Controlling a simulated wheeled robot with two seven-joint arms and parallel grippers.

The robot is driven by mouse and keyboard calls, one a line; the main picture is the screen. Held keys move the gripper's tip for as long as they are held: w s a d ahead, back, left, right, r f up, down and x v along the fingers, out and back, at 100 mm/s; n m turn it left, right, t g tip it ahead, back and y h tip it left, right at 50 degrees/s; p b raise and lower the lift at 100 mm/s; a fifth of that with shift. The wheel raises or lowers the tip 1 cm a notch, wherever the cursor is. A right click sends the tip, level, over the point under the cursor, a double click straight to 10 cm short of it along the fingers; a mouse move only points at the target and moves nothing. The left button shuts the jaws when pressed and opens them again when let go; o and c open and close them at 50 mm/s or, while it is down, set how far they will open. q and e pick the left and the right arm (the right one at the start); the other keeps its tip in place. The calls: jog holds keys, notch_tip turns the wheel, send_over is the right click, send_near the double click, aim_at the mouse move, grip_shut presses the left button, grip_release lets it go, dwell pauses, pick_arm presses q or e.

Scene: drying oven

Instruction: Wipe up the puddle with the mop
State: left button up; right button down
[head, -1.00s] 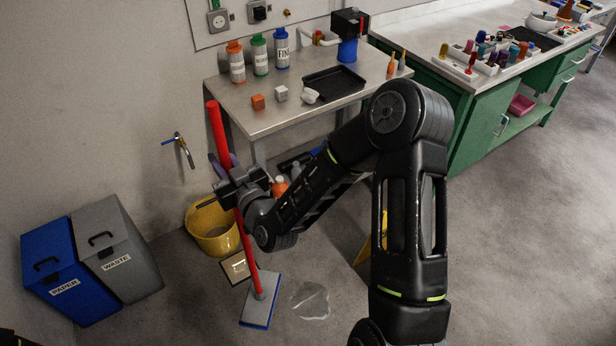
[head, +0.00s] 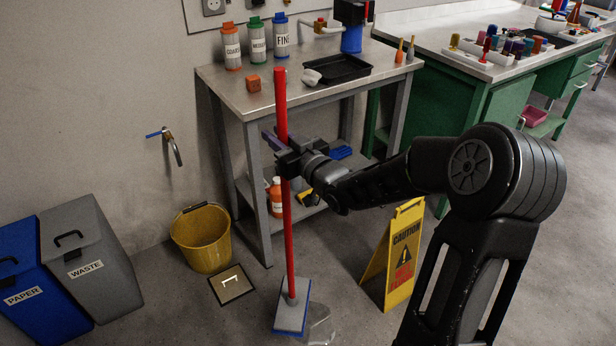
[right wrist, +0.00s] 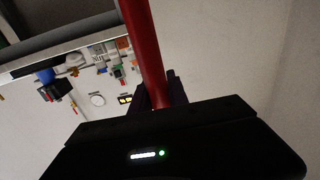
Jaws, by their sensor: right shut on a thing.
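The mop has a long red handle (head: 290,240) and a flat grey head with a blue edge (head: 292,314). It stands nearly upright, its head low at the floor. My right gripper (head: 285,158) is shut on the handle, around its middle. The handle also runs up from the gripper in the right wrist view (right wrist: 146,60). The puddle (head: 319,325) is a clear, shiny patch on the floor, just right of the mop head, which appears to overlap its left edge. I cannot tell whether the head presses on the floor. My left gripper is not in view.
A yellow caution sign (head: 400,255) stands right of the puddle. A yellow bucket (head: 203,238) and a floor hatch (head: 232,285) lie to the left, with the waste bin (head: 93,255) and paper bin (head: 38,290) beyond. A metal table (head: 255,101) stands behind the mop.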

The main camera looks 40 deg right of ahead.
pick_arm(q)
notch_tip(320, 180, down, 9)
jog(key=b, duration=0.7)
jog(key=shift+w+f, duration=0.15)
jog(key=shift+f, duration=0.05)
pick_arm(e)
jog(key=s+d+f+h, duration=0.1)
jog(key=s+d+f, duration=0.1)
jog(key=d+f, duration=0.3)
jog(key=shift+s+d+f+m, duration=0.2)
jog(key=shift+d+m, duration=0.2)
jog(key=shift+d, duration=0.7)
pick_arm(q)
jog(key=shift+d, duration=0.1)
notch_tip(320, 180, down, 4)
jog(key=b, duration=0.4)
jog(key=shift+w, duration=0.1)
pick_arm(e)
notch_tip(320, 180, down, 5)
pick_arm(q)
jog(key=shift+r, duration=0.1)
pick_arm(e)
jog(key=shift+a+r, duration=0.1)
